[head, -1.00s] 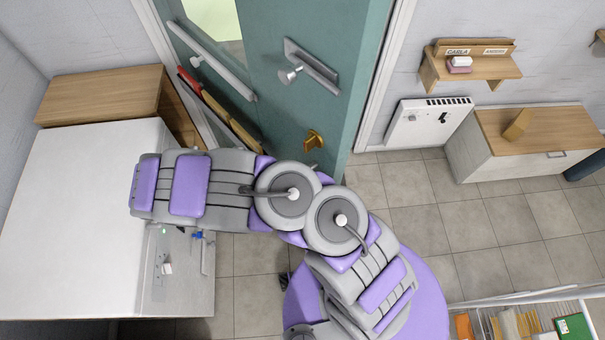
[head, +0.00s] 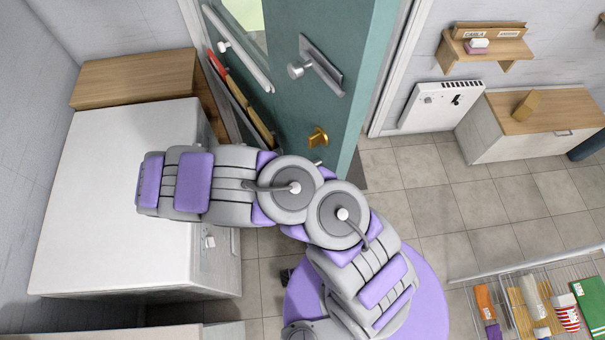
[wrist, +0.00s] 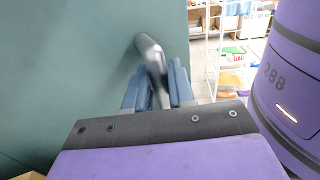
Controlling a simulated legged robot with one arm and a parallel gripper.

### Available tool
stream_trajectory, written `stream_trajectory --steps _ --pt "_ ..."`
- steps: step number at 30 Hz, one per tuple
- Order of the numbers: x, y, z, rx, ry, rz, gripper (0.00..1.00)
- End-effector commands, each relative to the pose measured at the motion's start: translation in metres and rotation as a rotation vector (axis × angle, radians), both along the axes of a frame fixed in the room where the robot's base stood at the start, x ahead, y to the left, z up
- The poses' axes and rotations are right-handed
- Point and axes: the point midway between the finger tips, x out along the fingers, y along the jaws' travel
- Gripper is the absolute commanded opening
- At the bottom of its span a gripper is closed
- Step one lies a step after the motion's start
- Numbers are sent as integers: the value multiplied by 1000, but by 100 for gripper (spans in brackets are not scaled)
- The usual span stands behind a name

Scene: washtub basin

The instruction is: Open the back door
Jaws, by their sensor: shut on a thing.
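The teal back door (head: 340,25) stands at the top middle of the head view, with a grey knob on a plate (head: 295,69) and a brass lock (head: 318,137) on its face. The door's flat face (wrist: 70,70) fills the left of the wrist view. There my gripper (wrist: 157,82) is shut on a dark lever handle (wrist: 150,52) that sticks out from the door. The handle's far part is blurred. In the head view my arm's links cover the area below the lock, and my gripper is hidden.
A white cabinet (head: 110,170) stands at the left, close to my arm, with a wooden box (head: 135,78) behind it. A low chest (head: 560,120), a wall heater (head: 440,103) and a wire rack (head: 520,270) are to the right. Tiled floor (head: 430,200) is free between.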

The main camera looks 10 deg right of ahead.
Motion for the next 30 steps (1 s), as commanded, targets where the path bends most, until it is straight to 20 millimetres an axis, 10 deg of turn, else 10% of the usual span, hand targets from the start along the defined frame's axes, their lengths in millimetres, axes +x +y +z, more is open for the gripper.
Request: stream_trajectory --steps 9,10,15,30 --pt "1 5 1 -5 -1 4 0" --pt "1 5 0 -5 -1 4 25" --pt "0 6 0 -5 -1 3 40" --pt "-1 11 -1 -3 0 0 40"
